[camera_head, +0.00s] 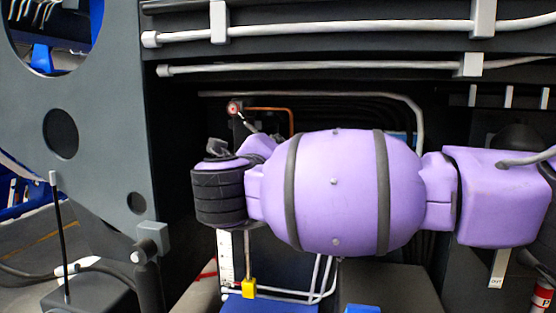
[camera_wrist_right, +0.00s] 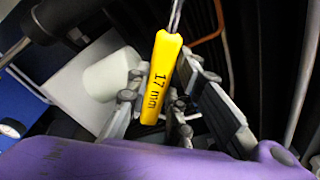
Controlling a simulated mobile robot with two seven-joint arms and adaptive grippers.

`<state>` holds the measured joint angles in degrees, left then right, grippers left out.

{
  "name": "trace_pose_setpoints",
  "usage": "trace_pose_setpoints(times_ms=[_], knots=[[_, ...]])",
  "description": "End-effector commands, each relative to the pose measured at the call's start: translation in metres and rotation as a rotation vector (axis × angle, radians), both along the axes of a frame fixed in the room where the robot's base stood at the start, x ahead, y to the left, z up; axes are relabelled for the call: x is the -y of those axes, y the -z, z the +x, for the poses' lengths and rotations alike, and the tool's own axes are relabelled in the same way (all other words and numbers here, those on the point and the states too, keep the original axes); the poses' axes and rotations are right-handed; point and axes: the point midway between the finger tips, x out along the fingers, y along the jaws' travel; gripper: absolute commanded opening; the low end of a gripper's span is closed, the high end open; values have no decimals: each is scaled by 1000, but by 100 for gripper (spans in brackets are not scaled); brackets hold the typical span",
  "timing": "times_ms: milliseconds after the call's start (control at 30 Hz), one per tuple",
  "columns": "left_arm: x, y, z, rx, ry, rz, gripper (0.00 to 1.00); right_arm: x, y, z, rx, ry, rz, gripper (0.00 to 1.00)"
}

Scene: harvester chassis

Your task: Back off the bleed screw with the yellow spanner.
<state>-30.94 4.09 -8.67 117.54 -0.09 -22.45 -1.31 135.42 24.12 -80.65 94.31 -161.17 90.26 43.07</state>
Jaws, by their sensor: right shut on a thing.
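The yellow spanner shows in the right wrist view as a yellow handle (camera_wrist_right: 159,78) marked "17 mm", with a silver shaft running up out of the picture. My right gripper (camera_wrist_right: 160,96) has its grey fingers shut on this handle. In the head view, my purple right arm hides the handle and most of that gripper. A short grey shaft (camera_head: 249,126) shows above the arm and runs up to a round fitting with a red centre (camera_head: 235,107). This may be the bleed screw; I cannot tell if the spanner is seated on it. My left gripper is not in view.
A copper pipe (camera_head: 282,109) runs just right of the fitting. A pale pipe (camera_head: 330,94) crosses above the recess. The dark chassis plate (camera_head: 105,110) stands at the left. A white cylinder (camera_wrist_right: 110,77) lies beside the fingers.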

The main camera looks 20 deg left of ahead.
Motion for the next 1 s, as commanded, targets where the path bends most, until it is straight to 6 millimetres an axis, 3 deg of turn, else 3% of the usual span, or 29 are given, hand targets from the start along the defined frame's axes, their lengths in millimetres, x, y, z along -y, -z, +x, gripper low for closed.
trace_pose_setpoints(times_ms=[267, 700, 1000], knots=[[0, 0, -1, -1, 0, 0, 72, 1, -2, 0, 3, 0, -3, 0], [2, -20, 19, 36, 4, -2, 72, 14, -25, 4, 41, 1, -169, 0], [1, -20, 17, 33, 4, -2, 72, 15, -25, 4, 43, 1, -186, 0]])
